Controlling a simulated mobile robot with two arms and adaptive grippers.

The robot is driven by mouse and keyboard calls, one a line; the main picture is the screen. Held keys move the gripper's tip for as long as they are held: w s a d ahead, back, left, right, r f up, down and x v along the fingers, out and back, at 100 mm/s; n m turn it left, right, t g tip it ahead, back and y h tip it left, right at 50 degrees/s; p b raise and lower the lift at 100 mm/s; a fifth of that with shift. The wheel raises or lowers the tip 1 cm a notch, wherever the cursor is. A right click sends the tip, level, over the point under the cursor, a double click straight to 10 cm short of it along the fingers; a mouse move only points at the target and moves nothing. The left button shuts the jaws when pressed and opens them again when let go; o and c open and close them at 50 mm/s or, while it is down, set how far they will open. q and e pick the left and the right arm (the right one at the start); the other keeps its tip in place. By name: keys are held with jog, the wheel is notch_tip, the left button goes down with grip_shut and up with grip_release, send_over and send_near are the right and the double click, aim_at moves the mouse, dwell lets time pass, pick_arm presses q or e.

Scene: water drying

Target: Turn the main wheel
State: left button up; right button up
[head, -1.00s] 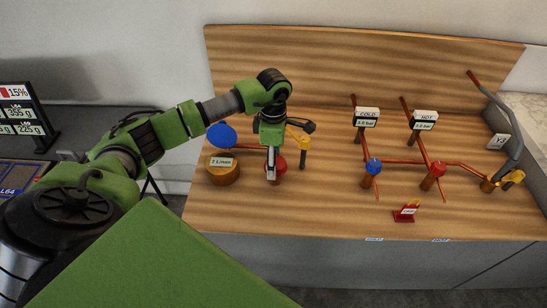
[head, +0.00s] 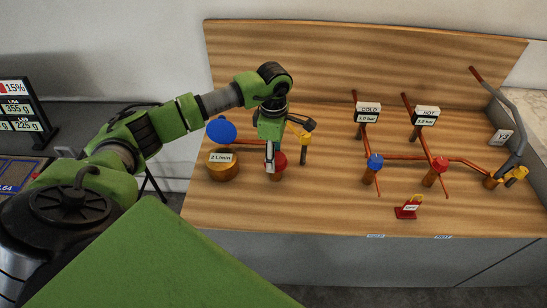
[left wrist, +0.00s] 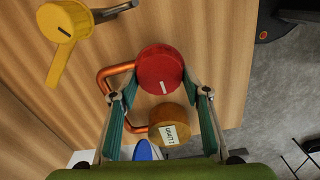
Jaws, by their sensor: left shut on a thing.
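The red wheel (head: 280,159) is a round knob on a short post at the left of the wooden bench. A white line marks its top in the left wrist view (left wrist: 160,62). My left gripper (head: 270,163) points down over it from above. In the left wrist view the two fingers (left wrist: 157,78) lie on either side of the wheel and are shut on it. In the head view the gripper partly hides the wheel. My right gripper is not in view.
A wooden gauge labelled "2 L/min" (head: 223,171) and a blue disc (head: 221,130) stand left of the wheel. A yellow lever valve (head: 301,131) is close on its right. Blue (head: 375,162) and red (head: 440,164) knobs stand farther right, with copper pipes and COLD and HOT displays.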

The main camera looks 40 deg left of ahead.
pick_arm(q)
jog(key=m+b, duration=0.3)
jog(key=shift+w+f, duration=0.15)
jog(key=shift+f, duration=0.1)
jog(key=m+b, duration=0.3)
jog(key=m, duration=0.1)
jog(key=shift+w, duration=0.1)
jog(key=m+b, duration=0.3)
jog(key=m, duration=0.1)
jog(key=shift+w+r, duration=0.1)
jog(key=shift+r, duration=0.05)
jog(key=shift+d+r+m+b, duration=0.15)
jog(key=shift+m+b, duration=0.75)
jog(key=shift+m, duration=1)
jog(key=o, duration=1.1)
